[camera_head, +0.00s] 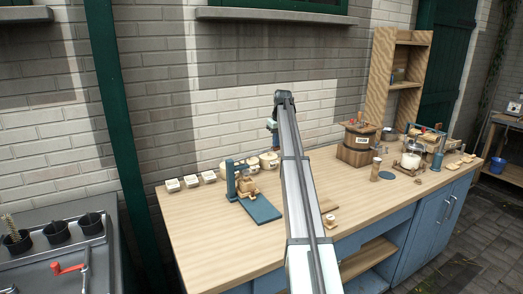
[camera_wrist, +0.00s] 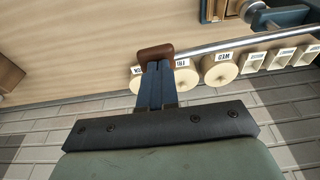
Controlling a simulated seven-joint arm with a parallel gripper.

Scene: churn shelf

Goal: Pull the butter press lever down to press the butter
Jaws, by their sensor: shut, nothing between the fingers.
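The butter press (camera_head: 240,180) stands on the left half of the workbench, a blue frame with wooden parts and a blue base plate (camera_head: 260,209). Its lever (camera_wrist: 235,42) shows in the wrist view as a metal rod ending in a brown handle (camera_wrist: 155,51). The rod runs from the press at the right edge toward the handle. My gripper (camera_wrist: 155,66) is shut and empty, its blue fingers side by side with their tips at the handle. I cannot tell whether they touch it. In the head view my gripper hangs behind my arm link, partly hidden.
Round labelled pots (camera_wrist: 221,71) and small white boxes (camera_head: 190,181) stand along the wall side of the workbench (camera_head: 195,230). A wooden barrel-like stand (camera_head: 357,150) and a glass jar (camera_head: 411,158) are to the right. My arm hides the bench middle.

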